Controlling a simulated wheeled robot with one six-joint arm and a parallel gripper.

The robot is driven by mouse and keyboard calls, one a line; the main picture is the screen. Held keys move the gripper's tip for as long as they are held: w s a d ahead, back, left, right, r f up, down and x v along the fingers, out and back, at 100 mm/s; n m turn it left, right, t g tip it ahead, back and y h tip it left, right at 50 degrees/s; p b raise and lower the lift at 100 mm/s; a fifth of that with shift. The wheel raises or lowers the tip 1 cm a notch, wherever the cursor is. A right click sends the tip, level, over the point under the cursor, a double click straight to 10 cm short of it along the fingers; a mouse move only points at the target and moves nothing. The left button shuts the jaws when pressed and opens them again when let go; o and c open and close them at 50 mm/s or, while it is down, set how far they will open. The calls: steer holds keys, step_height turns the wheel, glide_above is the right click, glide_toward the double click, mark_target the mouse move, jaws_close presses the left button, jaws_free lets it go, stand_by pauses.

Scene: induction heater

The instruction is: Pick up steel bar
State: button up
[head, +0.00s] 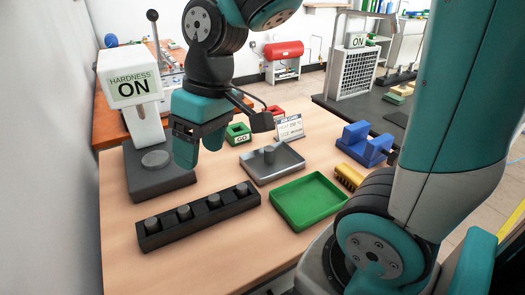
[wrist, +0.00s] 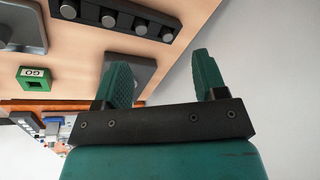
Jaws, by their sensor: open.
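Several steel bars (head: 184,212) stand upright in a long black rack (head: 165,237) at the front left of the table; their round ends also show in the wrist view (wrist: 108,17). My gripper (head: 200,148) is open and empty, above the table behind the rack and beside the hardness tester. In the wrist view its two fingers (wrist: 162,75) are apart with nothing between them.
The hardness tester (head: 150,185), its sign reading ON, stands at the left. A green tray (head: 330,195) lies right of the rack. Behind are a green GO box (head: 238,139), a red box (head: 275,111) and a card (head: 289,128). A blue block (head: 365,150) stands at the right.

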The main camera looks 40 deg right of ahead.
steer(key=w+d+f+m+h, duration=0.2)
steer(key=w+d+m, duration=0.2)
steer(key=w+d, duration=0.8)
steer(key=m, duration=0.3)
glide_above(269, 148)
step_height(269, 148, down, 5)
steer(key=shift+g+h, duration=0.4)
steer(key=f+p, duration=0.1)
steer(key=f, duration=0.9)
steer(key=shift+w+a+p, duration=0.15)
steer(key=shift+w+p, duration=0.05)
steer(key=shift+p, duration=0.2)
steer(key=f, duration=0.1)
steer(key=f+p, duration=0.1)
steer(key=f, duration=0.2)
steer(key=shift+s+f, duration=0.3)
steer(key=shift+f, duration=0.65)
jaws_close()
steer(key=shift+r, duration=0.1)
